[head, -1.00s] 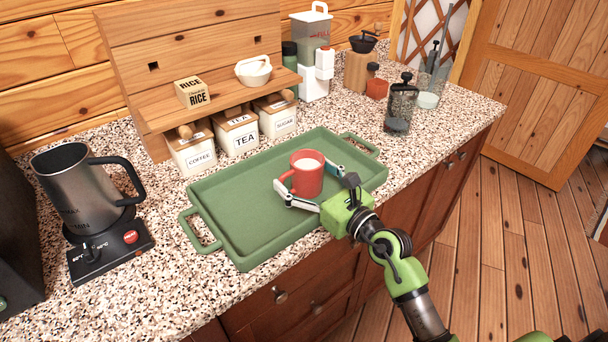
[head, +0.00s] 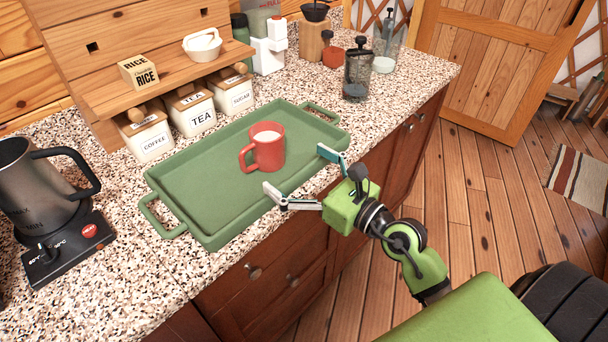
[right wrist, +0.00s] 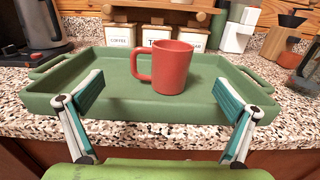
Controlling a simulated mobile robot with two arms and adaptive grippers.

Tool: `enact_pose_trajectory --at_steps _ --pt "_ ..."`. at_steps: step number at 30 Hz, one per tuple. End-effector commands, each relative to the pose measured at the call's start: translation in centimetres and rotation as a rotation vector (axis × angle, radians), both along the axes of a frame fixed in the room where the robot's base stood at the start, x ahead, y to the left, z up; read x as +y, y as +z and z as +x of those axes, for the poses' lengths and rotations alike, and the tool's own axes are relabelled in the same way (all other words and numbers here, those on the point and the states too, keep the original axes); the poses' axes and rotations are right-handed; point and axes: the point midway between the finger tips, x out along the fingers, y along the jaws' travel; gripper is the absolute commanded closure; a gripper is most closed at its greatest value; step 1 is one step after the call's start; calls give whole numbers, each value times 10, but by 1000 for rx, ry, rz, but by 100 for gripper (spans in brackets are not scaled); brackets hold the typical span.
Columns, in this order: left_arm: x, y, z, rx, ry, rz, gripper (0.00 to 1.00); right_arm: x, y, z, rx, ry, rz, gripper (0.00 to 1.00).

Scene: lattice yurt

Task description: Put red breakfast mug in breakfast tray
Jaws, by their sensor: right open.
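The red breakfast mug (head: 268,148) stands upright in the green breakfast tray (head: 205,215), toward its right part, with something white inside and its handle to the left. My right gripper (head: 298,178) is open and empty at the tray's front edge, apart from the mug. In the right wrist view the mug (right wrist: 172,68) stands on the tray (right wrist: 110,109) beyond and between the spread fingers of the gripper (right wrist: 160,97). My left gripper is not in view.
An electric kettle (head: 38,185) stands left of the tray. Coffee, tea (head: 197,116) and sugar canisters stand behind it under a wooden shelf (head: 170,85). A French press (head: 357,72) is at the back right. Speckled counter around the tray is partly clear.

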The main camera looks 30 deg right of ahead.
Motion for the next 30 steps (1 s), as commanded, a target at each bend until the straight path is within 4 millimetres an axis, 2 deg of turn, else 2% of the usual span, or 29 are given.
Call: enact_pose_trajectory --at_steps 3,7,24,27,30 --pt "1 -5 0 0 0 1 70 -5 -2 -13 2 -1 -2 0" --pt "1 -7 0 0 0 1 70 -7 -1 -20 1 0 -1 0" --pt "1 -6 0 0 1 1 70 -8 1 -22 -2 0 7 0" --pt "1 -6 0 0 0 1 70 -6 12 -23 -24 -6 85 0" --pt "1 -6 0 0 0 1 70 -10 39 -26 -78 -29 288 0"
